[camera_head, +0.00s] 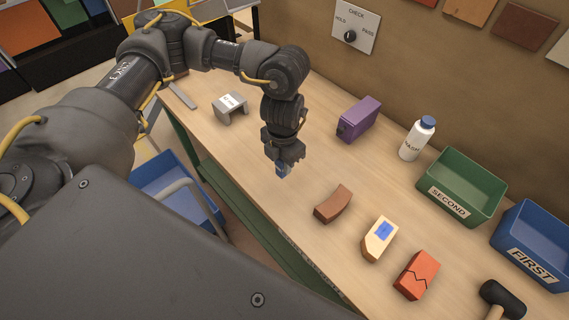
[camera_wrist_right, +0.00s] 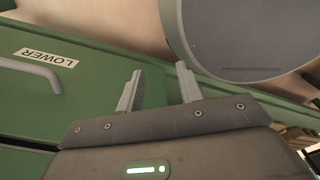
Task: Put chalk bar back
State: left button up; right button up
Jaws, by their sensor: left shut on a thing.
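My left gripper (camera_head: 284,160) is shut above the bare middle of the workbench. A cream brick (camera_head: 373,246) with a blue patch on top lies to the right. A grey block-shaped stand (camera_head: 230,111) with a white label sits on the bench to the left of the gripper. My right gripper (camera_wrist_right: 160,70) is open and empty in the wrist view, in front of a green drawer front marked LOWER (camera_wrist_right: 20,93).
A brown curved brick (camera_head: 333,204) and a cracked orange brick (camera_head: 416,275) lie on the bench (camera_head: 270,225). A purple block (camera_head: 358,120), a white bottle (camera_head: 411,144), a green SECOND bin (camera_head: 480,168), a blue FIRST bin (camera_head: 545,235) and a mallet (camera_head: 502,297) stand around.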

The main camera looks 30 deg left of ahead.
pick_arm(q)
jog(key=w+f, duration=0.1)
jog(key=f, duration=0.1)
jog(key=w+a+f, duration=0.1)
jog(key=shift+w+f, duration=0.4)
notch_tip(320, 180, down, 3)
jog(key=shift+r+p, duration=0.15)
jog(key=shift+p, duration=0.3)
jog(key=shift+w, duration=0.1)
jog(key=shift+f, duration=0.35)
jog(key=o, duration=1)
jog(key=shift+r, duration=0.1)
jog(key=shift+r, duration=0.45)
notch_tip(320, 180, up, 11)
jog(key=b, duration=0.1)
jog(key=shift+r+b, duration=0.2)
jog(key=shift+b, duration=0.1)
